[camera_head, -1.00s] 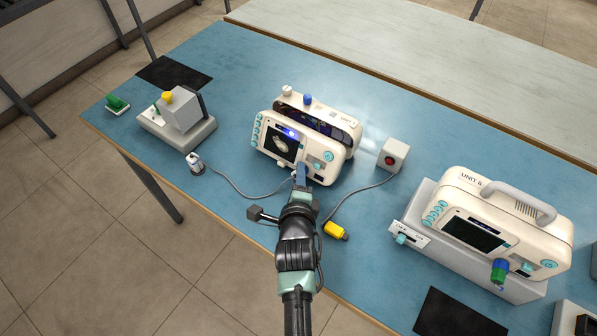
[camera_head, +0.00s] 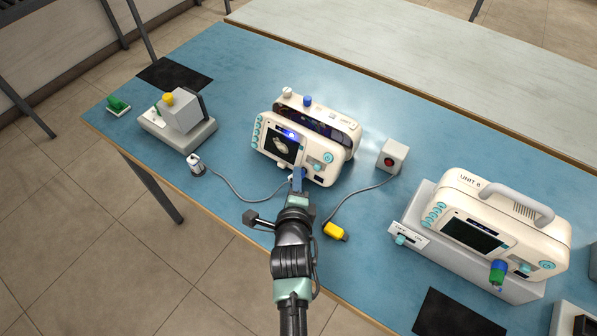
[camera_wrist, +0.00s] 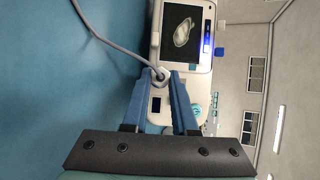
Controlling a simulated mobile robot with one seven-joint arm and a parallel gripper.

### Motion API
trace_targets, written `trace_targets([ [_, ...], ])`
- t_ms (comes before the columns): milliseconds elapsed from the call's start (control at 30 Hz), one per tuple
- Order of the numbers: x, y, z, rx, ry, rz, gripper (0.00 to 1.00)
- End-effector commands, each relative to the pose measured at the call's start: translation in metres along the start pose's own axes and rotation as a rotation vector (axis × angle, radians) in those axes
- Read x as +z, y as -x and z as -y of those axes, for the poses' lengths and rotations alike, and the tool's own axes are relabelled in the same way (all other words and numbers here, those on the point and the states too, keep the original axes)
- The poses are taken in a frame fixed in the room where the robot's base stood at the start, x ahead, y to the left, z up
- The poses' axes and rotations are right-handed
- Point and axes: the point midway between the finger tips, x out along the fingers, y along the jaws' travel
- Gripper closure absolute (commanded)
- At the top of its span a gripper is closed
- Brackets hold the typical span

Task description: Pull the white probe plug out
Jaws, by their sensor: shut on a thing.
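The white probe plug (camera_wrist: 160,74) is between my blue fingertips in the wrist view, with its grey cable running off to the upper left. In the head view the plug (camera_head: 291,180) is mostly hidden by my gripper (camera_head: 298,180), at the lower front of the cream monitor (camera_head: 273,165). My gripper (camera_wrist: 160,84) is shut on the plug. The monitor's lit screen (camera_wrist: 182,32) shows in the wrist view. I cannot tell whether the plug's tip is still inside the socket. The cable leads to a white probe (camera_head: 195,162) standing on the table at the left.
A second monitor (camera_head: 490,235) stands at the right. A grey fixture (camera_head: 180,122) stands at the left. The blue table's front edge passes under my arm.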

Motion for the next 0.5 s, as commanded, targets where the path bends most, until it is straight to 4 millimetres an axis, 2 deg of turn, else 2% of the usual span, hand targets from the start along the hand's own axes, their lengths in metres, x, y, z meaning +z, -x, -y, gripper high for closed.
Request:
trace_targets([
  [500,0.013,0.023,0.0,0.001,0.0,0.0,1.0],
])
